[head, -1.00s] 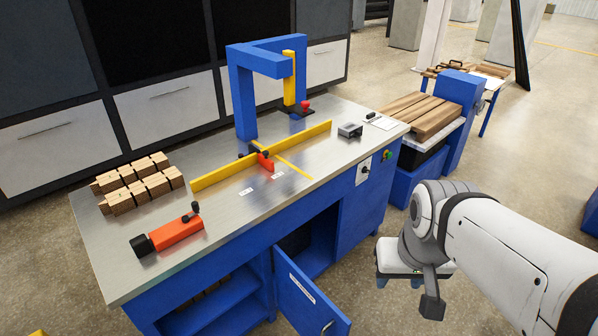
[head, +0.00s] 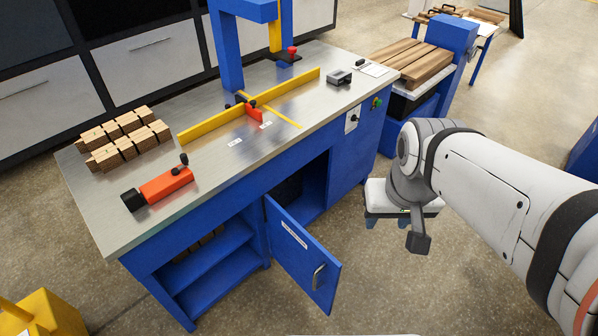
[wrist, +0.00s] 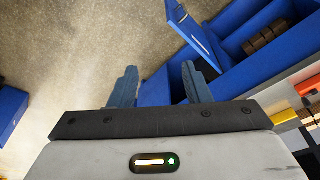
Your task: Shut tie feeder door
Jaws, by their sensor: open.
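The blue feeder door (head: 301,255) stands swung open at the front of the blue machine cabinet (head: 352,165). It has a white label strip and a metal handle (head: 318,277) near its free edge. In the wrist view the open door (wrist: 193,33) shows at the top, beyond the fingers. My gripper (wrist: 155,85) is open and empty, with its two blue fingers apart. In the head view my gripper (head: 400,222) hangs right of the door, clear of it, and its fingertips are mostly hidden by the arm.
Open shelves (head: 215,265) lie left of the door. A yellow box (head: 45,315) stands at the lower left. The floor right of the door is clear.

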